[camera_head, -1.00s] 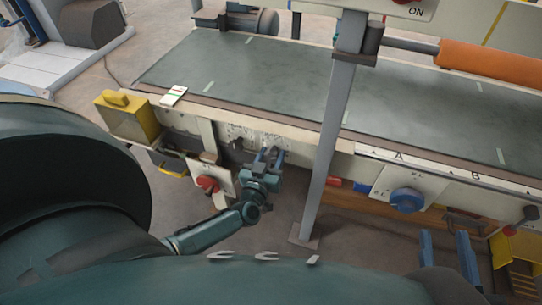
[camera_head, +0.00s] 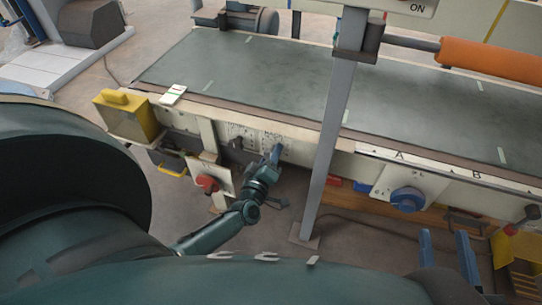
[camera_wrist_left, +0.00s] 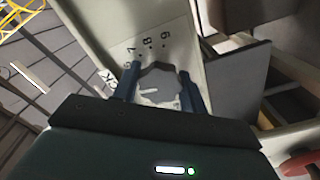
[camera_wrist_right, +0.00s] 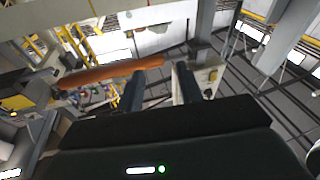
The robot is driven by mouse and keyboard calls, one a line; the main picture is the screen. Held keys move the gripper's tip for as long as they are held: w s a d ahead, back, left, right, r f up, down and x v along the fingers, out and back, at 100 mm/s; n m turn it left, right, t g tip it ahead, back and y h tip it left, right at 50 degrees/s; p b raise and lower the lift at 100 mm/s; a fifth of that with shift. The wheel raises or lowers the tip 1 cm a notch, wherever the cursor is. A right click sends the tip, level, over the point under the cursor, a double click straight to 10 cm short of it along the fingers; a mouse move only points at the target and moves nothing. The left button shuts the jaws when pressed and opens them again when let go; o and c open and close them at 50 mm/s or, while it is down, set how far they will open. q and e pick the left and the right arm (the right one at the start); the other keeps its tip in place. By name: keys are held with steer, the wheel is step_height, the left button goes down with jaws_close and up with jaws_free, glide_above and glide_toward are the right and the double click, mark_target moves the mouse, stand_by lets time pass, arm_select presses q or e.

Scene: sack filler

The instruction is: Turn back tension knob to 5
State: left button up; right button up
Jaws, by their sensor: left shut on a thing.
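The back tension knob (camera_wrist_left: 162,82) is a grey, many-sided dial in the left wrist view, with a pale mark toward its left side. The digits 7, 8 and 9 show on the pale panel (camera_wrist_left: 180,40) beyond it; other digits are hidden or unreadable. My left gripper (camera_wrist_left: 158,88) is shut on the knob, one blue finger on each side. In the head view my left gripper (camera_head: 275,155) meets the front panel and hides the knob. My right gripper (camera_head: 450,257) is open and empty at the lower right; its fingers also stand apart in the right wrist view (camera_wrist_right: 158,90).
A grey post (camera_head: 335,130) stands right of my left gripper. A red knob (camera_head: 207,184) and a yellow box (camera_head: 125,115) are to its left. A blue knob (camera_head: 407,199) is further right. The green belt (camera_head: 260,75) lies above the panel.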

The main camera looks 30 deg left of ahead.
arm_select(q)
steer(key=shift+n, duration=0.8)
steer(key=o, duration=1)
steer(key=shift+c, duration=0.2)
